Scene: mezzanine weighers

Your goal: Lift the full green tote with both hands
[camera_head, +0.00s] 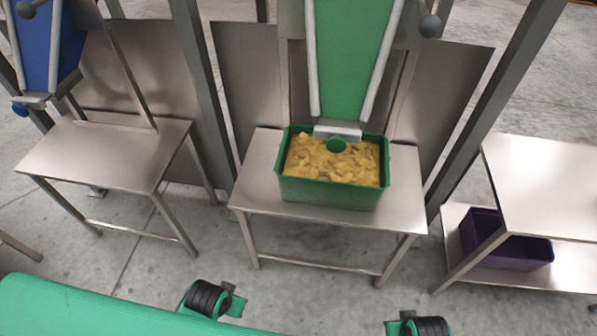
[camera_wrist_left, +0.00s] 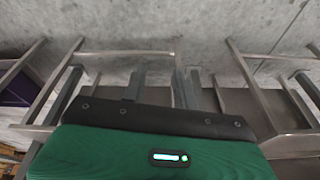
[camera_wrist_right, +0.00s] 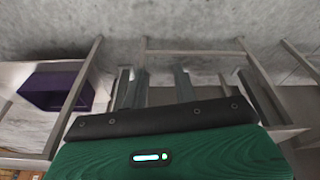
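The green tote (camera_head: 330,193) stands upright on the middle steel table (camera_head: 255,185) in the head view. It is full of yellow chip-like pieces (camera_head: 315,165). The outlet of a green chute hangs over its back edge. Neither wrist view shows the tote. My left gripper (camera_wrist_left: 163,78) shows two separate grey fingers with an empty gap between them. My right gripper (camera_wrist_right: 160,78) likewise has its fingers apart with nothing between them. In the head view only black and green parts of my arms show low in front of the table, well short of the tote; the fingertips are hard to make out there.
The green chute (camera_head: 350,60) rises behind the tote between grey posts. A bare steel table (camera_head: 105,150) and a blue chute (camera_head: 38,45) are at left. A shelf table (camera_head: 550,180) with a purple tote (camera_head: 510,250) is at right. Grey floor lies in front.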

